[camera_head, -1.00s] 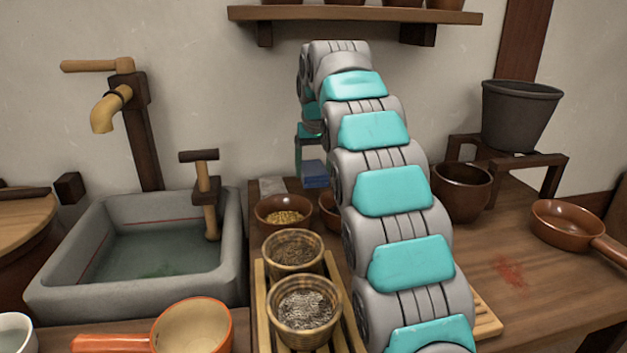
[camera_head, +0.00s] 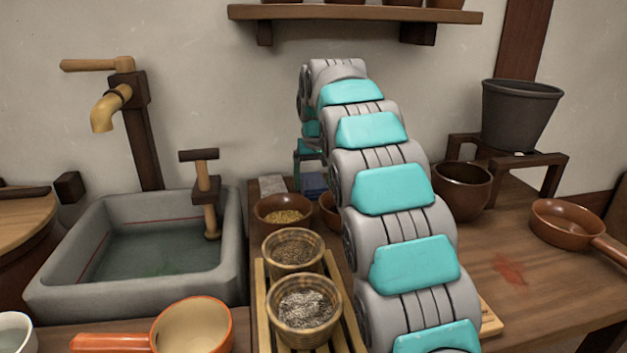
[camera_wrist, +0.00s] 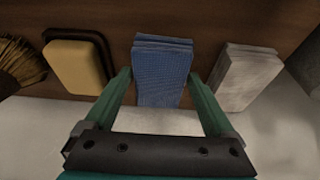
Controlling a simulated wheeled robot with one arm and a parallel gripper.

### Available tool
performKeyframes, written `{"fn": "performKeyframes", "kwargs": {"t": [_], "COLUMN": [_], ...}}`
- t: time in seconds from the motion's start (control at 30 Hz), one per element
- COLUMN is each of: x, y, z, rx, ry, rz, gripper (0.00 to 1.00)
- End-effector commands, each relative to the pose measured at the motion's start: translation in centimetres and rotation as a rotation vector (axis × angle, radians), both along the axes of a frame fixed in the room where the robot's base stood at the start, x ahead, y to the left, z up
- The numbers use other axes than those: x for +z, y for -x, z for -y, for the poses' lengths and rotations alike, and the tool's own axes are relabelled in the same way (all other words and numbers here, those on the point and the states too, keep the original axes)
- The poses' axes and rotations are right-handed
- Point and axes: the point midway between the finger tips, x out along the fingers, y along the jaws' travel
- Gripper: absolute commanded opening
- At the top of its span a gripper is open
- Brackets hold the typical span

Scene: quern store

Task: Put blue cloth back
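The blue cloth (camera_wrist: 162,75) is a folded stack between the two green fingers of my gripper (camera_wrist: 161,80) in the wrist view. A fingertip meets each side of it, so my gripper looks shut on it. In the head view the blue cloth (camera_head: 313,185) shows as a small patch low at the back of the counter, by the wall, partly hidden by my arm. It looks level with the counter, but I cannot tell whether its underside touches. A folded pale grey cloth (camera_wrist: 245,77) lies beside it; it also shows in the head view (camera_head: 271,186).
A yellow sponge block (camera_wrist: 75,68) and a bristle brush (camera_wrist: 20,65) lie on the cloth's other side. A bowl of grain (camera_head: 284,212), the stone basin (camera_head: 45,285) and a brown pot (camera_head: 462,190) stand nearby. A wall shelf (camera_head: 355,14) hangs above my arm.

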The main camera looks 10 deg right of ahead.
Motion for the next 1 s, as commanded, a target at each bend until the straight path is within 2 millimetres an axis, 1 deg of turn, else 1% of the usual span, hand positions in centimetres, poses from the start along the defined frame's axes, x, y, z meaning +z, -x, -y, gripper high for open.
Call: {"fn": "performKeyframes", "kwargs": {"t": [0.03, 0.07, 0.1, 0.3, 0.43, 0.73, 0.9, 1.0], "x": [0.0, 0.0, 0.0, 0.1, 0.7, 4.9, 6.5, 7.1], "y": [0.0, 0.0, 0.0, 0.0, 0.1, 1.3, 1.8, 2.0], "z": [0.0, 0.0, 0.0, 0.0, 0.0, 0.0, 0.0, 0.0], "rx": [0.0, 0.0, 0.0, 0.0, 0.0, 0.001, 0.001, 0.001], "ry": [0.0, 0.0, 0.0, 0.0, 0.0, -0.001, -0.001, -0.001], "rz": [0.0, 0.0, 0.0, 0.0, 0.0, 0.006, 0.003, 0.004], "gripper": [0.96, 0.99, 1.0, 1.0, 1.0, 1.0, 1.0, 1.0]}}
